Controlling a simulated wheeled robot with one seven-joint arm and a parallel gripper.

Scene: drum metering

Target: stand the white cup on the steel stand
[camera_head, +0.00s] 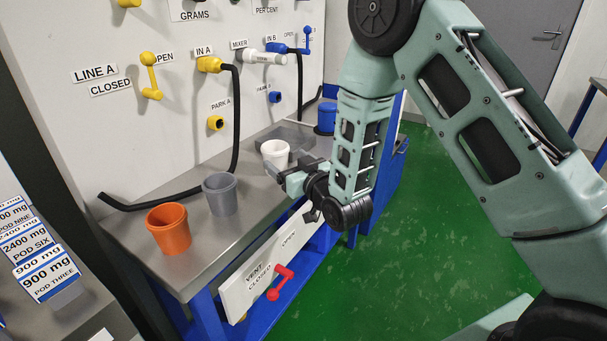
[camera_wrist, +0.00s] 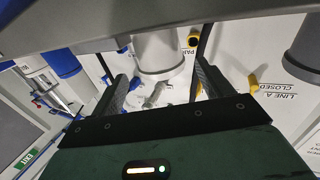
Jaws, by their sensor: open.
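The white cup (camera_head: 275,153) stands upright at the back right of the steel bench, just beyond my gripper (camera_head: 287,176). My gripper is open at the bench's front edge, pointing toward the cup. In the wrist view, which appears upside down, the white cup (camera_wrist: 157,50) shows between and beyond the two fingers of my gripper (camera_wrist: 162,88). No gap or contact between fingers and cup can be told. A flat grey piece (camera_head: 292,134) lies behind the cup; I cannot tell if it is the steel stand. My gripper and arm hide part of that area.
A grey cup (camera_head: 220,194) and an orange cup (camera_head: 169,229) stand left of the white cup. A blue cup (camera_head: 326,117) stands at the back right. A black hose (camera_head: 235,120) runs down to the bench. A red handle (camera_head: 280,282) sits on the front panel.

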